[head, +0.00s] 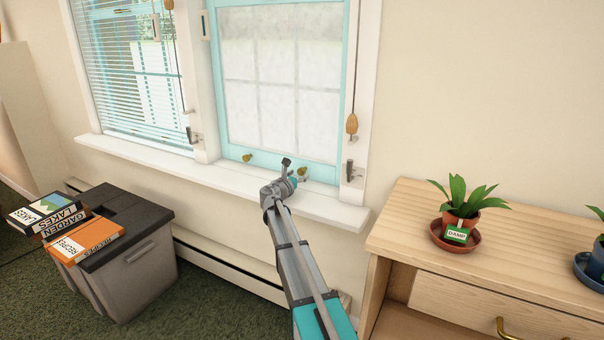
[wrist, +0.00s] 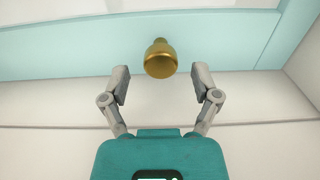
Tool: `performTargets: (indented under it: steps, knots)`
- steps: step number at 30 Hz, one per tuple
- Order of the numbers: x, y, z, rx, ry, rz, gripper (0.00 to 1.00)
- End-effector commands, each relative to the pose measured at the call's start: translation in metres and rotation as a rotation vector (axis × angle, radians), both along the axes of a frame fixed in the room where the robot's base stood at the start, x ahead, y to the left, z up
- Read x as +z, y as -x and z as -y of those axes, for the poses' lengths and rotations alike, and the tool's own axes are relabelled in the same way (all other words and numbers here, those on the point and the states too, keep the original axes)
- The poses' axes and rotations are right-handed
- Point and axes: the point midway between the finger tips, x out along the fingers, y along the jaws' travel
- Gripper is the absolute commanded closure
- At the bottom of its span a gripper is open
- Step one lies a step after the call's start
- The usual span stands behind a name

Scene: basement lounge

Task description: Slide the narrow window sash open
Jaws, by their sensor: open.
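The window sash (head: 283,165) is a teal frame around frosted panes, right of the window with blinds. Its bottom rail sits down at the white sill, so it looks closed. Two brass knobs are on the bottom rail: a left knob (head: 247,157) and a right knob (head: 302,172). My gripper (head: 292,172) is at the rail beside the right knob. In the wrist view my gripper (wrist: 160,86) is open and empty, its fingers apart. A brass knob (wrist: 160,58) stands centred just beyond the fingertips on the teal rail (wrist: 70,50). No finger appears to touch it.
The white sill (head: 225,182) runs below both windows. A cord with a wooden pull (head: 352,124) hangs right of the sash, above a metal latch (head: 350,172). A wooden cabinet (head: 400,225) with potted plants stands right; a grey bin (head: 125,270) with books stands left.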

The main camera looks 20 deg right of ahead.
Motion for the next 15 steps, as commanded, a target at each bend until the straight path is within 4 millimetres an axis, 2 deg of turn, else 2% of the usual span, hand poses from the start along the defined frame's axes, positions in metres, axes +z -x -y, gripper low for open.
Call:
performTargets:
  steps: [6, 15]
  knots:
    - [0.0, -0.013, 0.015, -0.001, 0.0, 0.0, 0.21]
    - [0.0, -0.015, 0.019, 0.0, 0.0, 0.0, 0.21]
